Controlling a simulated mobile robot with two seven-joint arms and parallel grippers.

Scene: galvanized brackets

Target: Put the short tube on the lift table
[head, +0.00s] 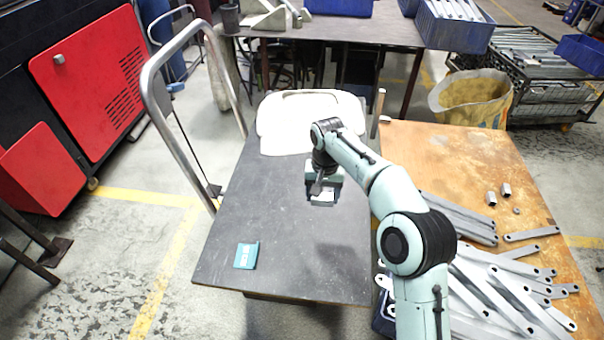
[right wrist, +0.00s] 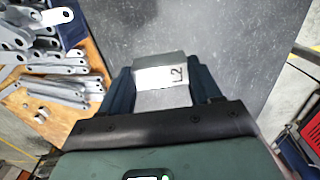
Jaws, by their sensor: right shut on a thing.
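My right gripper (head: 322,192) is above the dark top of the lift table (head: 290,255), fingers pointing down. In the right wrist view it is shut on a boxy grey piece (right wrist: 160,98) with a white label reading "L2", which looks like the short tube. In the head view only a pale part of that piece (head: 322,198) shows below the gripper. I cannot tell whether it touches the table top. My left gripper is not in view.
A teal packet (head: 246,256) lies near the lift table's front left, and a white moulded panel (head: 275,125) at its back. A metal handle (head: 155,90) rises on the left. The wooden table (head: 430,150) at right holds flat brackets and two small cylinders (head: 491,198).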

